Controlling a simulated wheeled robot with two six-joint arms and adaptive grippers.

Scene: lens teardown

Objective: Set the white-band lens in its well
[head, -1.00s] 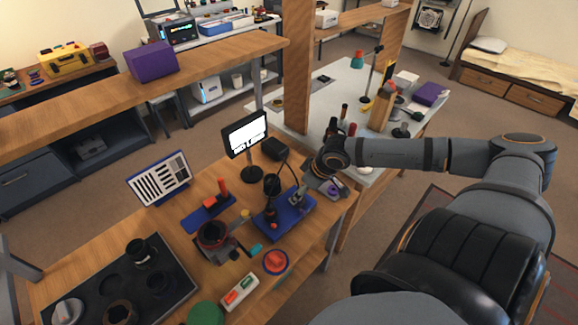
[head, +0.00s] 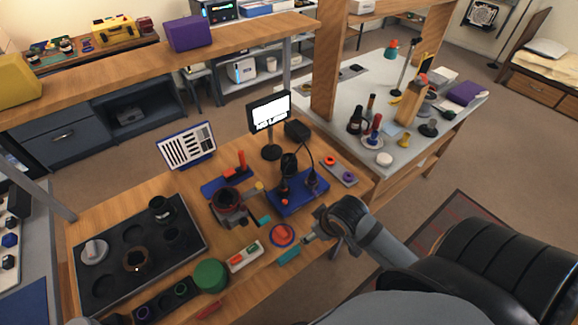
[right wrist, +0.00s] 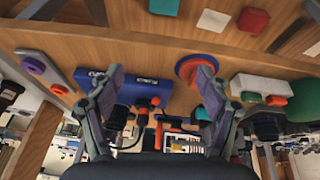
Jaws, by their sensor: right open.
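A black tray (head: 97,287) with round wells lies at the left of the wooden bench. It holds a black lens-like cylinder (head: 160,211), a brown-rimmed ring (head: 135,262) and a pale grey round piece (head: 94,250). No white band is clear on any of them, so I cannot tell which is the white-band lens. My right gripper (head: 312,238) is above the bench's front right edge, near a teal piece (head: 289,256). In the right wrist view its fingers (right wrist: 160,92) are spread, with nothing between them. My left gripper is not in view.
A red disc with a blue rim (head: 283,235), a blue-based stand (head: 300,200), a dark ring fixture (head: 229,205), a white button block (head: 245,256) and a green round piece (head: 210,276) crowd the bench. A small monitor (head: 269,111) stands behind. A grey-topped table (head: 340,147) is at the right.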

